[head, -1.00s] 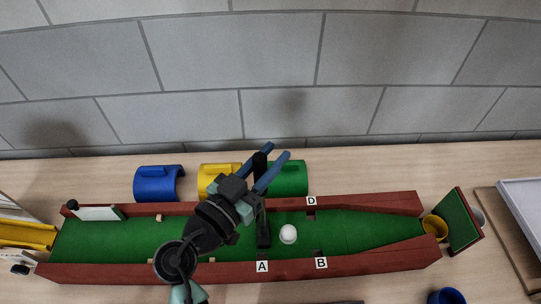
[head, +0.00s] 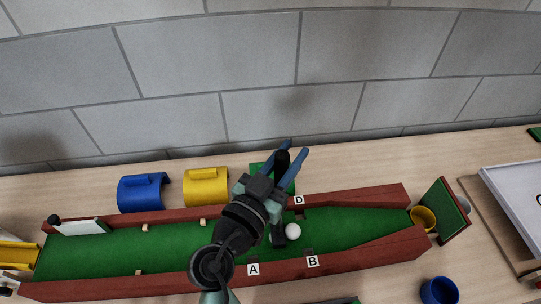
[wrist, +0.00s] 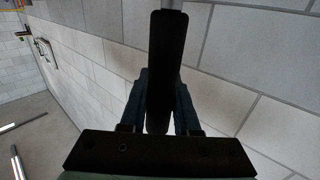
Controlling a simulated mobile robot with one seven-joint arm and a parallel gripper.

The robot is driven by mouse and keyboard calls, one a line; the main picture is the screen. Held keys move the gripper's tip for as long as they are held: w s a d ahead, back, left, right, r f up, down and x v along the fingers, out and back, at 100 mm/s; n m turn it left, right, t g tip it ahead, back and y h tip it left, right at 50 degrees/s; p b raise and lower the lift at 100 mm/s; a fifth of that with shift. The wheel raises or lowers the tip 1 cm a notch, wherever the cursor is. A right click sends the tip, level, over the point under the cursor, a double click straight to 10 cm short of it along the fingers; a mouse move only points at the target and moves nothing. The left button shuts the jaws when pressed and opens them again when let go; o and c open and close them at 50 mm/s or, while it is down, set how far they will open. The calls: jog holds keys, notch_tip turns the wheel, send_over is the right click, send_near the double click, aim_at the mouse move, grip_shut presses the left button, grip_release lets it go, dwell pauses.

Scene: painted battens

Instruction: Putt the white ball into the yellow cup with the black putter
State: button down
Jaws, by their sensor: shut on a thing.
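My gripper (head: 294,149) is shut on the upper part of the black putter (head: 279,237), above the lane. The putter also shows between the fingers in the wrist view (wrist: 166,60). Its head is low over the green lane, just left of the white ball (head: 293,231); I cannot tell whether they touch. The ball is on the green between the B and D marks. The yellow cup (head: 424,217) lies at the lane's narrow right end, in front of a raised green board (head: 441,210).
Dark red battens (head: 352,198) wall the green lane (head: 180,240) and narrow towards the cup. Blue (head: 143,193), yellow (head: 206,187) and green (head: 262,178) arched blocks stand behind it. A blue cup (head: 439,291) stands at the front right.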

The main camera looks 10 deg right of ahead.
jog(key=d+p, duration=0.9)
jog(key=d, duration=1.9)
jog(key=shift+f, duration=0.2)
notch_tip(320, 180, up, 12)
jog(key=p, duration=1.2)
